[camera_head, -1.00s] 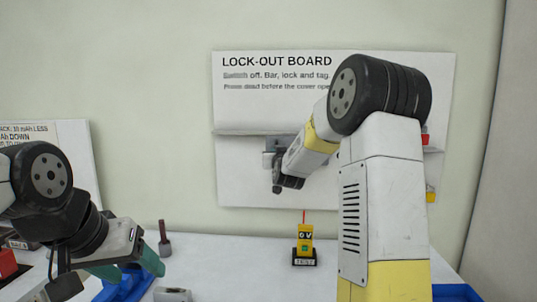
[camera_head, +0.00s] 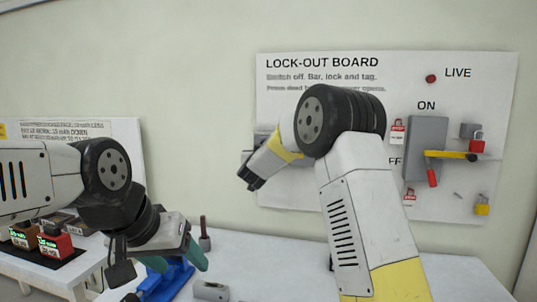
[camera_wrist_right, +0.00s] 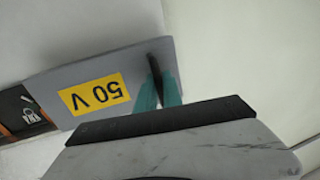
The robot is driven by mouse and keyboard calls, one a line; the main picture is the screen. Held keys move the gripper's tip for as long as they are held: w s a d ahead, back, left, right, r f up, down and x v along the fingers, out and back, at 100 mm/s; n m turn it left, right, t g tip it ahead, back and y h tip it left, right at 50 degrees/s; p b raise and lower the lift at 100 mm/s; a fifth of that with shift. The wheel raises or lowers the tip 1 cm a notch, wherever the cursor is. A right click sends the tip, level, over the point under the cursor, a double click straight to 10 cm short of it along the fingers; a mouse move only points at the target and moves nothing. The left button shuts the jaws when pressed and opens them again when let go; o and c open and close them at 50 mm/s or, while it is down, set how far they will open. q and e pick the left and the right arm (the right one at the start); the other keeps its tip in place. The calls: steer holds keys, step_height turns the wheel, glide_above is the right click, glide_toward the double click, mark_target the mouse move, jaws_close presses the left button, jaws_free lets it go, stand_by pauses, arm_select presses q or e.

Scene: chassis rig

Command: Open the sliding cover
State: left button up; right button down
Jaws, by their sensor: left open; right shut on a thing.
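The sliding cover (camera_wrist_right: 130,62) is a grey plate with a yellow label reading 50 V, upside down in the right wrist view. My right gripper (camera_wrist_right: 160,88) is shut on its dark handle near one end of the plate. Beside the plate's other end, a dark recess (camera_wrist_right: 20,112) with orange edges shows uncovered. In the head view my right gripper (camera_head: 251,180) is at the left edge of the lock-out board (camera_head: 300,190); my arm hides most of the cover there. My left gripper (camera_head: 178,262) is open and empty above the table.
On the board's right are a grey switch box (camera_head: 424,145) with a yellow bar (camera_head: 450,155), red padlock (camera_head: 477,146) and yellow padlock (camera_head: 482,209). A blue stand (camera_head: 170,283), a grey block (camera_head: 210,291) and a dark-handled tool (camera_head: 204,235) are near my left gripper.

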steer(key=shift+a, duration=0.15)
steer(key=c, duration=1.8)
jaws_free()
steer(key=shift+o, duration=0.2)
steer(key=s, duration=0.7)
steer(key=shift+s+a, duration=0.3)
steer(key=shift+s, duration=0.1)
